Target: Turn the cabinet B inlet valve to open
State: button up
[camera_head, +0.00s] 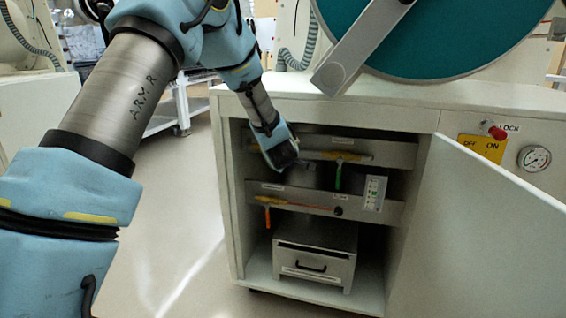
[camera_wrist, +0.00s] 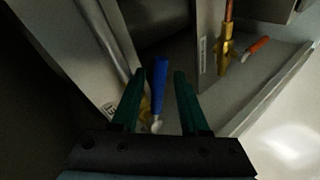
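A valve with a blue lever (camera_wrist: 160,80) and a brass body shows in the wrist view. My gripper (camera_wrist: 160,75) is open, with its two dark green fingers on either side of the lever and a gap visible to each. In the head view my gripper (camera_head: 283,160) reaches into the upper left of the open cabinet (camera_head: 228,185); the blue lever is hidden there. A green-handled valve (camera_head: 338,176) hangs on the upper rail. An orange-handled valve (camera_head: 267,216) is on the lower rail and also shows in the wrist view (camera_wrist: 258,45). Valve labels are too small to read.
The cabinet door (camera_head: 490,230) stands open on the right. A drawer box (camera_head: 315,265) sits on the cabinet floor. The floor to the left is clear.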

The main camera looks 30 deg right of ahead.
dwell(0.4)
jog(key=shift+w+f+m+t+y, duration=0.1)
jog(key=shift+f+m+t+y, duration=0.3)
jog(key=shift+m+t, duration=0.15)
jog(key=w+a+f+m+t+y+b, duration=0.2)
jog(key=w+a+f+m+t+b, duration=0.1)
jog(key=a+f+m+t+b, duration=0.25)
jog(key=s+r+m+p, duration=0.2)
jog(key=s+r+p, duration=0.15)
jog(key=s, duration=0.65)
jog(key=w+a+r+g+p, duration=0.4)
jog(key=w+a+r+p, duration=0.2)
jog(key=a+r+p, duration=0.35)
jog(key=s+a+r+g+p, duration=0.2)
jog(key=a+r+g+p, duration=0.1)
jog(key=a+r+p, duration=0.2)
jog(key=s+a+r+g+p, duration=0.3)
jog(key=a+r+p, duration=0.3)
jog(key=a, duration=0.2)
jog(key=shift+a+y, duration=0.35)
jog(key=shift+y, duration=0.05)
jog(key=shift+s+r, duration=0.1)
